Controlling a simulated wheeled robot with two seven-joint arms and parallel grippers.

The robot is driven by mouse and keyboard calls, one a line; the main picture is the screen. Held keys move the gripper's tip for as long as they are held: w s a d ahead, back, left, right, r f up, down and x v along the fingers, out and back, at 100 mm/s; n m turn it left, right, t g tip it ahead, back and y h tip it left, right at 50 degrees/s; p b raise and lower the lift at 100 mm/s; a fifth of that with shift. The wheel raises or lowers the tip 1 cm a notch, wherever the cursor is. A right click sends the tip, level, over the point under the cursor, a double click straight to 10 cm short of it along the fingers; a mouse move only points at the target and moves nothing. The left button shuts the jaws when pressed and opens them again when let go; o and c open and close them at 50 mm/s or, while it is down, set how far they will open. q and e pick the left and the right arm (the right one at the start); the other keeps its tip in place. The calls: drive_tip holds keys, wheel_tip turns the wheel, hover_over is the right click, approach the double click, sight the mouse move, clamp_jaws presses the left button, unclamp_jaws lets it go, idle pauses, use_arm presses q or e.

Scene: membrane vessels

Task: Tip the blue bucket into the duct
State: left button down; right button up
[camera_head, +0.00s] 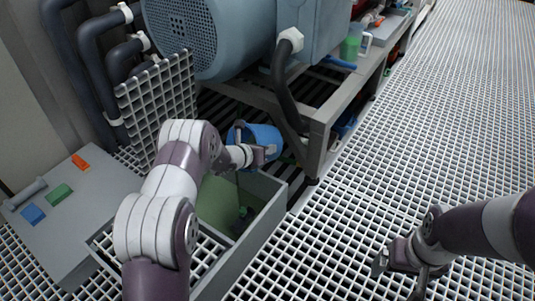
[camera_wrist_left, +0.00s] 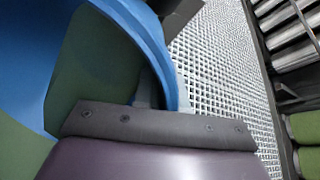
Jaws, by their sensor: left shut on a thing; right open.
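The blue bucket (camera_head: 265,134) is at the far end of the open grey duct (camera_head: 262,222), beside the machine frame, and appears tilted. My left gripper (camera_head: 266,153) is shut on its rim. In the left wrist view the bucket (camera_wrist_left: 152,30) fills the upper left, its rim between the jaws (camera_wrist_left: 160,108). A dark green surface shows inside the rim; I cannot tell if it is liquid. The duct has green inside and a small dark object low in it. My arm hides part of the duct. My right gripper (camera_head: 400,268) is open and empty above the grating at right.
A large blue-grey machine (camera_head: 235,40) on a metal frame (camera_head: 322,130) stands right behind the bucket. An upright grid panel (camera_head: 158,100) and dark pipes are at left. A grey box top (camera_head: 75,205) carries coloured blocks. The grating floor (camera_head: 430,120) at right is clear.

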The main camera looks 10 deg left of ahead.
use_arm(q)
drive_tip(key=shift+s+a+f+t+h+b, duration=0.2)
drive_tip(key=shift+s+f+t+h+b, duration=0.15)
drive_tip(key=shift+b, duration=0.8)
drive_tip(key=shift+a+r+t, duration=0.1)
drive_tip(key=shift+t, duration=0.25)
drive_tip(key=shift+s, duration=0.1)
drive_tip(key=shift+b, duration=0.3)
